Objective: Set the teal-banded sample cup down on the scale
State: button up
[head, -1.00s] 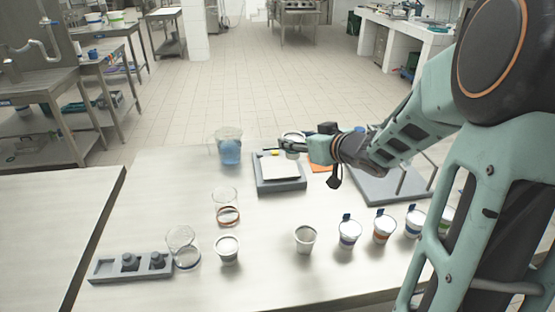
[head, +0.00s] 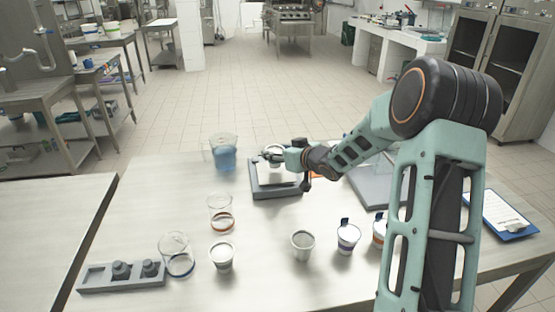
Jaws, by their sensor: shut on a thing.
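The scale (head: 262,192) is a grey block with a pale plate on top, at the back middle of the table. My gripper (head: 279,155) reaches in from the right and is shut on a small whitish cup (head: 271,150). The cup is over the scale's plate and looks upright. My fingers cover part of it, so I cannot make out its teal band. I cannot tell whether its base touches the plate.
A beaker of blue liquid (head: 223,155) stands just left of the scale. Clear beakers (head: 220,217), white cups (head: 303,245) and a grey weight block (head: 120,277) stand nearer. A blue clipboard (head: 507,216) lies at right. My arm hides part of the right side.

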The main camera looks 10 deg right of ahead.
jog(key=shift+f, duration=1.05)
jog(key=shift+f, duration=0.25)
jog(key=o, duration=1.2)
jog(key=shift+r, duration=0.1)
jog(key=shift+r, duration=0.15)
jog(key=shift+s+d+r, duration=0.1)
jog(key=shift+s+d, duration=0.05)
jog(key=shift+s, duration=0.1)
jog(key=v, duration=1.1)
jog(key=shift+s+p, duration=0.2)
jog(key=shift+p, duration=0.25)
jog(key=shift+d+r, duration=0.1)
